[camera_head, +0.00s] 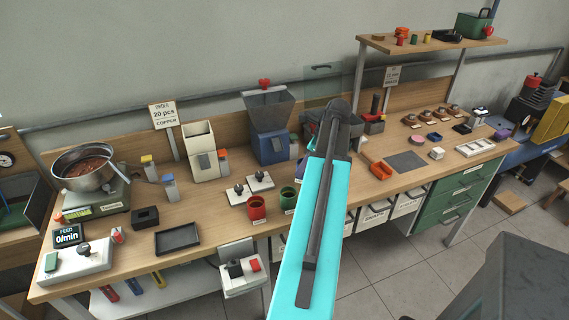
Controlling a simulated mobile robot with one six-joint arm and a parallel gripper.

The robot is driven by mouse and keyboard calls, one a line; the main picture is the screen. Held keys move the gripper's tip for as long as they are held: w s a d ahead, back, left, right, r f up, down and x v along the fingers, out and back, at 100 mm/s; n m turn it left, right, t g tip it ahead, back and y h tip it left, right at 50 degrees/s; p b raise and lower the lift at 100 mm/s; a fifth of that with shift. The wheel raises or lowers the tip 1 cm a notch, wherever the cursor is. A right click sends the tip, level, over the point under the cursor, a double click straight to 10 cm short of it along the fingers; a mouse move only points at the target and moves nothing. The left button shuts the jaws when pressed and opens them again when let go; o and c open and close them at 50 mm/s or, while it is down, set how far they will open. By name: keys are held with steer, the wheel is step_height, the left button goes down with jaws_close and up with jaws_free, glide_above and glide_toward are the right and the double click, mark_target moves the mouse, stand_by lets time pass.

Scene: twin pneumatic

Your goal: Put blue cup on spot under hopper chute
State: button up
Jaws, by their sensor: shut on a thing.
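A dark blue sliver (300,168), apparently the blue cup, shows just left of my cyan arm; most of it is hidden. My gripper (312,143) is the dark part by the arm's far end, shut on the cup; its fingertips are largely hidden behind the arm. A blue hopper unit (271,147) with a dark see-through funnel (268,106) and red knob stands left of the gripper. I cannot make out the spot under its chute clearly. Whether the cup touches the bench cannot be told.
A red cup (257,208) and green cup (288,197) stand near the front edge. Behind them are two white switch plates (249,189).

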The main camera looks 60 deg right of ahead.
steer(key=w, duration=0.2)
steer(key=w+p, duration=0.1)
steer(key=w, duration=0.2)
steer(key=w+p, duration=0.1)
steer(key=w, duration=0.2)
steer(key=shift+w+d+f, duration=0.15)
steer(key=shift+d+f, duration=0.05)
steer(key=shift+f, duration=0.2)
steer(key=shift+f, duration=0.1)
steer(key=shift+f+p, duration=0.7)
steer(key=shift+f, duration=0.95)
steer(key=o, duration=1.2)
steer(key=shift+f, duration=0.1)
steer(key=shift+r, duration=0.2)
steer(key=b+v, duration=0.2)
steer(key=v, duration=0.9)
steer(key=shift+s+r+b, duration=0.25)
steer(key=shift+r+b, duration=0.05)
steer(key=shift+r, duration=0.05)
